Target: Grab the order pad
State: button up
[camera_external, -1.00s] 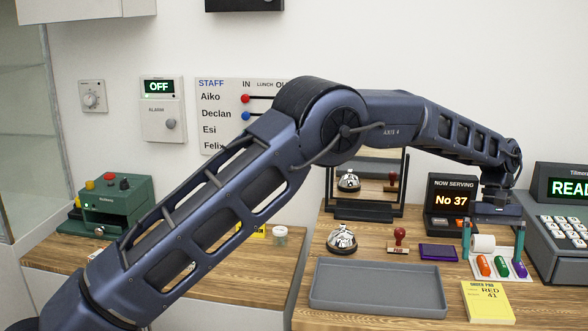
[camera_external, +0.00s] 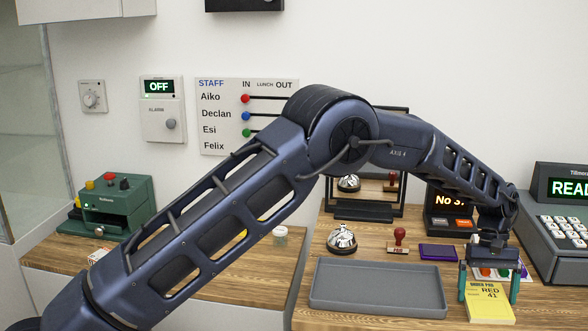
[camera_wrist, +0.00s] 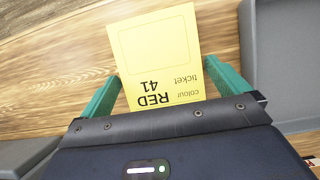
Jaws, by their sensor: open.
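The order pad (camera_external: 489,303) is yellow, marked "RED 41", and lies flat on the wooden counter at the front right. My gripper (camera_external: 488,296) is over the pad's far end, with its teal fingers apart on either side of it. In the wrist view the pad (camera_wrist: 158,52) lies between the two teal fingers of my gripper (camera_wrist: 166,88) and extends beyond their tips. The fingers look empty. Part of the pad is hidden behind the gripper body in the wrist view. I cannot tell whether the fingers touch the pad.
A grey tray (camera_external: 378,308) lies left of the pad, with a bell (camera_external: 341,240), a red-handled stamp (camera_external: 399,240) and a purple ink pad (camera_external: 438,252) behind it. A till (camera_external: 560,225) stands at the right. Coloured pens (camera_external: 486,272) are partly hidden behind my gripper.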

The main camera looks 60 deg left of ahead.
jog(key=shift+c, duration=0.4)
jog(key=c, duration=0.7)
jog(key=shift+o, duration=0.2)
jog(key=shift+r, duration=0.1)
